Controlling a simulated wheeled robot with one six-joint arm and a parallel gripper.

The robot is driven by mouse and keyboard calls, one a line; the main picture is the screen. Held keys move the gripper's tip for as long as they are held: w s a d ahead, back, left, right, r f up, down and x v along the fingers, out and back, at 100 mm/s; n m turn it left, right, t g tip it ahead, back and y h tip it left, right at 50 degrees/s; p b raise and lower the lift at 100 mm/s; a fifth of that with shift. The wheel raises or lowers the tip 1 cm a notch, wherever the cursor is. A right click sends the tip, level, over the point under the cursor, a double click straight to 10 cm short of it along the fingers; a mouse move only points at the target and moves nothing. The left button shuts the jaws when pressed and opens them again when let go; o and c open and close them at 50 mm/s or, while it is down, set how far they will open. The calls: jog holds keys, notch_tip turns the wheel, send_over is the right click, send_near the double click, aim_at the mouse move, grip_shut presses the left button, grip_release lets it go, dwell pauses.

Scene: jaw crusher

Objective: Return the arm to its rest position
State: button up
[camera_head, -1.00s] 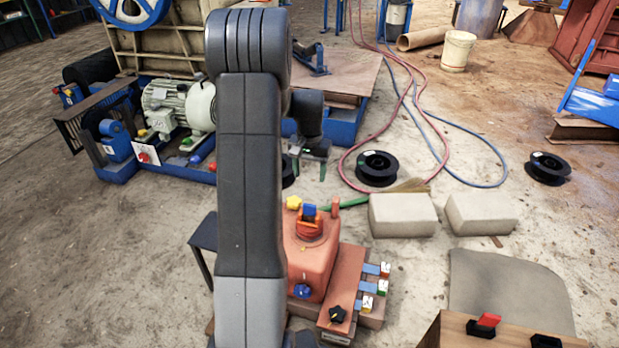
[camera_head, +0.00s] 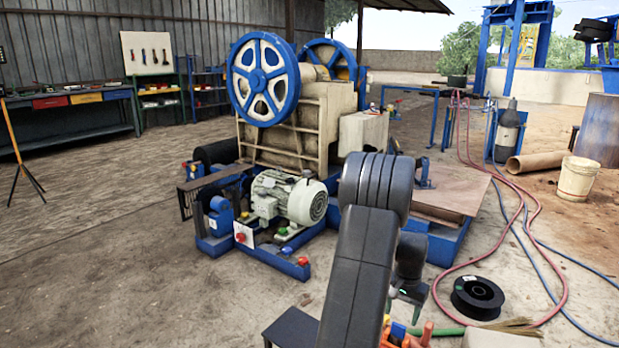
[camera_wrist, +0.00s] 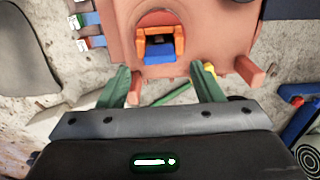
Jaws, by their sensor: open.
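My arm (camera_head: 362,270) rises from the bottom of the head view, bends at a thick elbow and hangs down on the far side. My gripper hangs low there (camera_head: 408,291), partly hidden. In the wrist view, my gripper (camera_wrist: 161,72) has its two green fingers wide apart with nothing between them. Just beyond the fingertips is an orange-red unit (camera_wrist: 205,28) with a blue and orange switch (camera_wrist: 159,48) on it. My fingers look apart from the switch. Only the top of this unit shows at the bottom edge of the head view.
A jaw crusher (camera_head: 290,125) with blue flywheels stands behind, with a pale motor (camera_head: 290,197) before it. A black spool (camera_head: 478,298), a red hose (camera_head: 530,230) and a white bucket (camera_head: 577,179) are at the right. Concrete floor (camera_head: 130,270) is clear at left.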

aim_at(399, 325)
notch_tip(399, 325, down, 4)
jog(key=shift+f+b, duration=0.15)
jog(key=shift+b, duration=0.45)
jog(key=shift+r, duration=0.45)
jog(key=shift+f, duration=0.1)
notch_tip(399, 325, up, 12)
jog(key=p, duration=0.6)
notch_tip(399, 325, down, 13)
jog(key=b, duration=0.6)
notch_tip(399, 325, up, 12)
jog(key=p, duration=0.5)
jog(key=s+a+r+n+p, duration=0.1)
jog(key=a+n+p, duration=0.5)
jog(key=a+p, duration=1.5)
jog(key=p, duration=0.2)
jog(key=shift+s+a+p, duration=0.35)
jog(key=shift+s, duration=0.05)
